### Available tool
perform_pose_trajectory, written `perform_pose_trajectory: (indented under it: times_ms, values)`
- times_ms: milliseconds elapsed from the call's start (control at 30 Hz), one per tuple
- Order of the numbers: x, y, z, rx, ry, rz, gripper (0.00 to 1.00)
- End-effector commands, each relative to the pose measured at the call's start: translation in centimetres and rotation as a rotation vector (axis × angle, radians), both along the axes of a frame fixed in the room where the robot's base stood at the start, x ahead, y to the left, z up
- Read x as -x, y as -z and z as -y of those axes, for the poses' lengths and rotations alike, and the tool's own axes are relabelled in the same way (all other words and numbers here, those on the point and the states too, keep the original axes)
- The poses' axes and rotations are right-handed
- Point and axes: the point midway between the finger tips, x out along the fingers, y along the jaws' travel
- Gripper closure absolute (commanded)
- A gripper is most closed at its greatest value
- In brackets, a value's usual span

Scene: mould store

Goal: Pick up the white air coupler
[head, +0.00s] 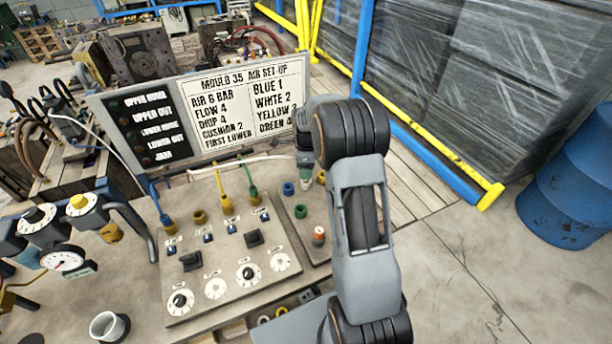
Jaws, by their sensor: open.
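A white hose (240,162) runs behind the control panel (215,276) toward my gripper (305,184). My gripper points down over the panel's back right part, at the end of that hose. A small pale, greenish shape shows at the fingertips. I cannot tell whether it is the white air coupler or part of the gripper. The coupler is otherwise not clearly visible; my gripper and wrist cover that spot. My gripper is open. Blue (167,222), yellow (227,204) and green (254,198) couplers stand in a row to the left.
A sign board (205,110) stands close behind the panel and my gripper. Gauges (62,259) and a cup (109,326) are at left. A blue drum (573,190) stands right.

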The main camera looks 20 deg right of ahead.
Motion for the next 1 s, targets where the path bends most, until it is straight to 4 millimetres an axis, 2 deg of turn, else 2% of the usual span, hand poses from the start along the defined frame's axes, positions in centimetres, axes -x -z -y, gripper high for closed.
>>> perform_pose_trajectory:
  times_ms: [233, 533, 1000]
  values:
    - [0.0, 2.6, 0.1, 0.0, 0.0, -0.003, 0.43]
    - [0.0, 3.0, 0.1, 0.0, 0.0, 0.0, 0.43]
    - [0.0, 2.9, 0.1, 0.0, 0.0, 0.0, 0.87]
